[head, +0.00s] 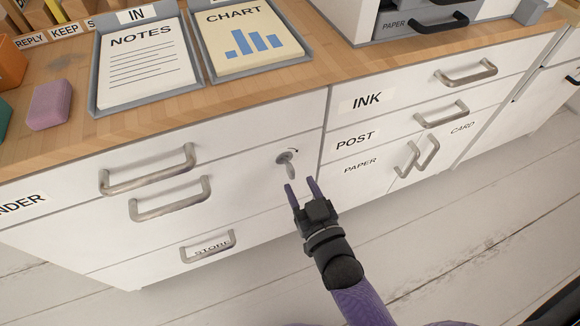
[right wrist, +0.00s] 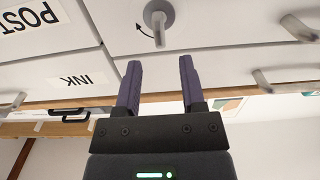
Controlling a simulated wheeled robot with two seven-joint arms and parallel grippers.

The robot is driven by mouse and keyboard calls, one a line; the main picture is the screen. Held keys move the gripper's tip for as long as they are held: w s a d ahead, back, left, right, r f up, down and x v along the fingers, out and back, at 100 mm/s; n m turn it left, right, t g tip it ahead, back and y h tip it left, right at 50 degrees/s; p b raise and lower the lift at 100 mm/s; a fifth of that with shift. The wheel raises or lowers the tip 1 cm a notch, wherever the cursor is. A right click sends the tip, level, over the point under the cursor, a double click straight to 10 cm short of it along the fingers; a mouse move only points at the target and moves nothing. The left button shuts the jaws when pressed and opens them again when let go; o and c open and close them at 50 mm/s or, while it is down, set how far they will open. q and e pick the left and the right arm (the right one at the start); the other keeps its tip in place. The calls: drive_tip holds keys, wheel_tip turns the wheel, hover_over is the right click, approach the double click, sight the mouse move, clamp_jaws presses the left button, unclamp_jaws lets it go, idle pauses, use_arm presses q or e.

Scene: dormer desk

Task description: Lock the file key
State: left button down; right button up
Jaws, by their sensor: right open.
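The file key (head: 290,168) is a small grey metal key standing in a round lock plate on a white drawer front, left of the cabinet seam. A small curved black arrow is printed beside the plate. In the right wrist view the key (right wrist: 159,31) shows beyond the fingertips, roughly in line with the gap between them. My right gripper (head: 301,185) has purple fingers and is open and empty, just in front of and below the key, apparently not touching it. It also shows in the right wrist view (right wrist: 160,62). My left gripper is out of view.
Metal drawer handles (head: 170,198) stick out left of the lock, with a STORE handle (head: 208,247) lower down. INK, POST, PAPER and CARD fronts lie to the right. On the wooden desktop (head: 270,91) stand a NOTES tray (head: 147,60) and a CHART tray (head: 248,40).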

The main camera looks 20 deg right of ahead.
sight(294, 176)
drive_tip(key=w, duration=0.1)
drive_tip(key=w+b, duration=0.1)
drive_tip(key=w, duration=0.1)
drive_tip(key=w+b, duration=0.1)
drive_tip(key=w, duration=0.1)
drive_tip(key=shift+a+f, duration=0.1)
drive_tip(key=shift+f, duration=0.2)
drive_tip(key=shift+w+r, duration=0.1)
drive_tip(key=shift+w, duration=0.2)
drive_tip(key=shift+r, duration=0.1)
drive_tip(key=shift+c, duration=0.2)
clamp_jaws()
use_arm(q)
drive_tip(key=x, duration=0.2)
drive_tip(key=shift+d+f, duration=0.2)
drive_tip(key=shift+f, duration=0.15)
